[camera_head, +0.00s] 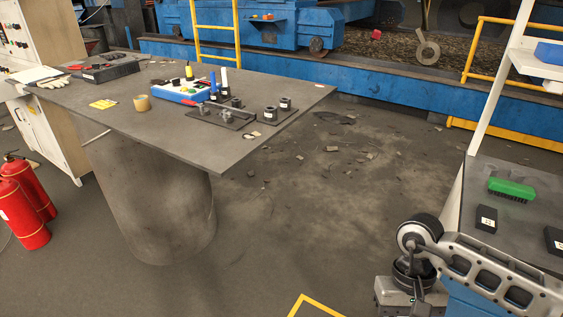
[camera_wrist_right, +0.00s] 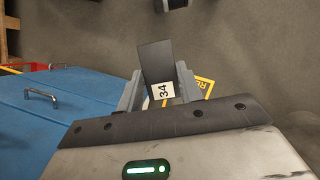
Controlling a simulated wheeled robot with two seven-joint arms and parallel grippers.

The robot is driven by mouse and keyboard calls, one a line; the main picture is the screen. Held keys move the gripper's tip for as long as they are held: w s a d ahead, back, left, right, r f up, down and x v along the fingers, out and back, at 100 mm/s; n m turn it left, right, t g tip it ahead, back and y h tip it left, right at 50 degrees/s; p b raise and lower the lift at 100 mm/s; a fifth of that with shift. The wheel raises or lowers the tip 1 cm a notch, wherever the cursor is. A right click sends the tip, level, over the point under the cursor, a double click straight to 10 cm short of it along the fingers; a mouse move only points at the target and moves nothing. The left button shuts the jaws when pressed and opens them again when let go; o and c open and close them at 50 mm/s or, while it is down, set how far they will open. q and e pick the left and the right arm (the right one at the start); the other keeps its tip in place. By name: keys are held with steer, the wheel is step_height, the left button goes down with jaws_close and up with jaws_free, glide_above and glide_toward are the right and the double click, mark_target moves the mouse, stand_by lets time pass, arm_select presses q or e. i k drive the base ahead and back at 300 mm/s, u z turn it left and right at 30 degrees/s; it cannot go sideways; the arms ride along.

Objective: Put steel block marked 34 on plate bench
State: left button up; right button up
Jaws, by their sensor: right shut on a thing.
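The steel block marked 34 (camera_wrist_right: 155,62) is a dark, flat-sided block with a white label. It is between the fingers of my right gripper (camera_wrist_right: 158,88), which is shut on it above the floor in the right wrist view. The plate bench appears to be the large grey plate table (camera_head: 200,130) on a thick round pedestal, at the left in the head view. My right arm (camera_head: 470,268) is at the lower right, well away from that table. The block cannot be made out in the head view. My left gripper is not in view.
The table bears a blue tray (camera_head: 178,94), a tape roll (camera_head: 142,103) and dark metal parts (camera_head: 285,102). Bare table top shows near its front edge. A side bench at right holds a green brush (camera_head: 511,189) and labelled dark blocks (camera_head: 486,219). Fire extinguishers (camera_head: 22,215) stand left.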

mark_target(163, 114)
steer(key=u, duration=2.35)
steer(key=i, duration=3.25)
steer(key=z, duration=1.45)
